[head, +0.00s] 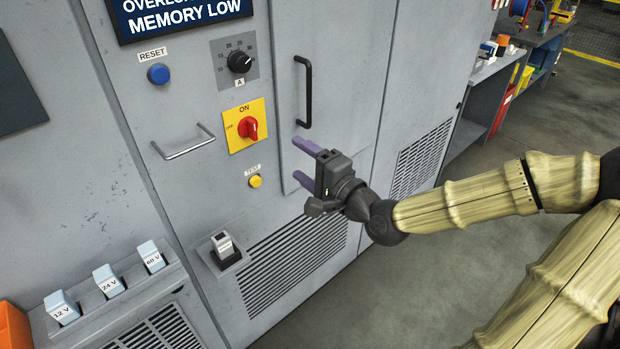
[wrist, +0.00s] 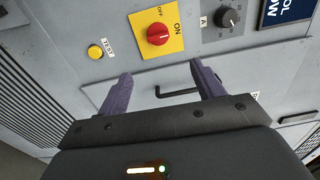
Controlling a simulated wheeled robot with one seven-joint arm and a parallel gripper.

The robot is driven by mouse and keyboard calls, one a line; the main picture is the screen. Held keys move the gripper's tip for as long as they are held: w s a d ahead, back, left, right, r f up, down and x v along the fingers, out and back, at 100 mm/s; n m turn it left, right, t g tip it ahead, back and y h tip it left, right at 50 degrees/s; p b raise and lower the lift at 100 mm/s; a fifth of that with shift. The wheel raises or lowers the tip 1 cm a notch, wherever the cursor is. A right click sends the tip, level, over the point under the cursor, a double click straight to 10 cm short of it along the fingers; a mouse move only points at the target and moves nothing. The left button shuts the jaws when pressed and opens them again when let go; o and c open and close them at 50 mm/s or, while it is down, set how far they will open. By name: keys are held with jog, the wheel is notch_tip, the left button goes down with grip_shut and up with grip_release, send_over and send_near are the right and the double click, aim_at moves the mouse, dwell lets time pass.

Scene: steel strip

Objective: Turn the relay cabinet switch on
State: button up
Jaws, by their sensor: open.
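The relay cabinet's red rotary switch (head: 249,128) sits on a yellow plate (head: 236,142) marked ON and OFF on the grey cabinet front. Its handle points up toward the ON label. The switch (wrist: 158,34) also shows in the wrist view, beyond the fingertips. My gripper (head: 303,161) is open and empty, with two purple fingers apart. It is to the right of and below the switch in the head view, in front of the cabinet door. In the wrist view my gripper (wrist: 160,82) has nothing between its fingers. I see no contact with the switch.
Around the switch are a blue RESET button (head: 158,74), a black dial (head: 240,62), a yellow TEST button (head: 255,182) and a metal handle (head: 184,145). A black door handle (head: 305,92) projects just above my gripper. Labelled blocks (head: 108,281) stand on a ledge at lower left.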

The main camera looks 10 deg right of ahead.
jog(key=shift+b+v, duration=0.9)
jog(key=shift+b, duration=0.3)
jog(key=shift+f, duration=0.1)
jog(key=shift+a, duration=0.1)
jog(key=s+f+n+g+h+p, duration=0.2)
jog(key=f+n+g+h, duration=0.15)
jog(key=f, duration=0.45)
jog(key=s+f+n+g+h+p, duration=0.25)
jog(key=f+g, duration=0.25)
jog(key=f, duration=0.4)
jog(key=s+d+r+n+g+h+p, duration=0.3)
jog(key=s+d+r+n+g+h, duration=0.1)
jog(key=s+d, duration=0.4)
notch_tip(320, 180, up, 2)
jog(key=shift+s+r+n, duration=0.1)
jog(key=shift+s+n, duration=0.4)
jog(key=shift+n, duration=0.2)
